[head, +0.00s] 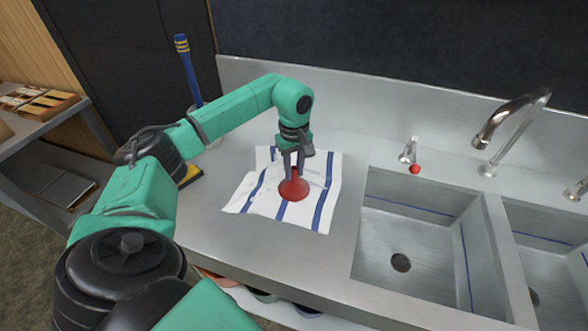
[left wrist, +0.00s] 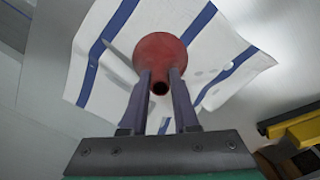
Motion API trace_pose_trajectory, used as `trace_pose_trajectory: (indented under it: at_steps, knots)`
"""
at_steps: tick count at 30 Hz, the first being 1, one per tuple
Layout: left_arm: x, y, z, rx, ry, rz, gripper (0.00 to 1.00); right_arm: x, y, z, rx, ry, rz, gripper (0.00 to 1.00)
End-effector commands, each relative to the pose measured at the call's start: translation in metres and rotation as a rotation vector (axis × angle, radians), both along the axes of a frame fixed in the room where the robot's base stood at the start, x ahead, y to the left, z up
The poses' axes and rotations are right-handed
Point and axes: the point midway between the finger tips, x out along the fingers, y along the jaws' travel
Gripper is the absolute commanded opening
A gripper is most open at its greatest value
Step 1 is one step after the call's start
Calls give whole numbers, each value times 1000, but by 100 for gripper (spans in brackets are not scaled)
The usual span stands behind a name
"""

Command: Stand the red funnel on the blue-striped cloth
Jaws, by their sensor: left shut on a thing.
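The red funnel (head: 293,188) is at the middle of the blue-striped cloth (head: 321,212), wide end down and spout up. My left gripper (head: 294,174) points down from above and is shut on the funnel's spout. In the left wrist view the red funnel (left wrist: 160,58) shows between the two fingers (left wrist: 160,84), with its spout opening toward the camera. The striped cloth (left wrist: 236,65) spreads beneath it, slightly wrinkled. I cannot tell whether the funnel's rim touches the cloth. My right gripper is not in view.
The cloth lies on a steel counter (head: 335,260). A sink basin (head: 400,225) with a tap (head: 497,125) is to the right. A blue-handled brush (head: 186,65) stands at the back left, and a yellow and black item (head: 190,175) lies left of the cloth.

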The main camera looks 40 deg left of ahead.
Motion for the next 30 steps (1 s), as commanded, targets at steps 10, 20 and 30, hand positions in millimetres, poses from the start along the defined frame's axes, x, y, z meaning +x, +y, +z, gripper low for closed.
trace_pose_trajectory:
  at_steps: [10, 20, 30]
  knots:
    - [-1, 0, -6, 1, 6, -1, 58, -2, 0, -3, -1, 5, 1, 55]
    - [0, 0, 12, 1, 0, -2, 58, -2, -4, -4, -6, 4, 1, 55]
    - [0, -1, 97, -1, -2, -2, 58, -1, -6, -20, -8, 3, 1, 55]
